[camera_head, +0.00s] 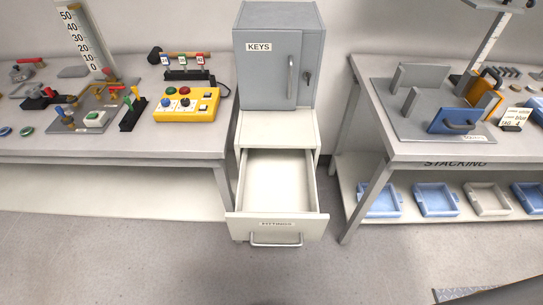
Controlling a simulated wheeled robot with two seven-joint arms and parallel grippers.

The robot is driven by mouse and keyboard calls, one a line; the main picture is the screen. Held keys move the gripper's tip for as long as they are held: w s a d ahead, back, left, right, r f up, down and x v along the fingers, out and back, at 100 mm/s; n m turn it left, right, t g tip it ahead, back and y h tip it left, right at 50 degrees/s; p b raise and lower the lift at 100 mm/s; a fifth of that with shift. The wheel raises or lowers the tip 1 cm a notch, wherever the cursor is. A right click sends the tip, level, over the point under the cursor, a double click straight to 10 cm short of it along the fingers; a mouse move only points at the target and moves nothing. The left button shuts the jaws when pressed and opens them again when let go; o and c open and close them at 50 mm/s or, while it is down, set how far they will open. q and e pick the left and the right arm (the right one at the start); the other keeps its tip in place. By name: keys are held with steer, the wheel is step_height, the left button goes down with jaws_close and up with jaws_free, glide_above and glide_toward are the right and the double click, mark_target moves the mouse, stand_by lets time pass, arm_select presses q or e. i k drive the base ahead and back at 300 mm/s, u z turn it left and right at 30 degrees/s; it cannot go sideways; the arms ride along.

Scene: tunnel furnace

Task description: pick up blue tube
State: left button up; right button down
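I cannot make out a blue tube for certain in the head view. A small rack (189,75) on the left table holds upright pieces with red, blue and green tops and white tags; they are too small to tell whether one is a tube. An open drawer (277,224) labelled FITTINGS stands pulled out below the cabinet, and its visible inside looks empty. Neither of my grippers is in view.
A grey KEYS cabinet (270,75) stands above the drawer, its door shut. The left table holds a yellow button box (187,105) and fixtures. The right table (420,150) holds a blue handled panel (459,121); bins sit on its lower shelf. The floor in front is mostly clear.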

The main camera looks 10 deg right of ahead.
mark_target(60, 111)
steer(key=u, duration=0.75)
steer(key=k, duration=0.1)
steer(key=u, duration=0.45)
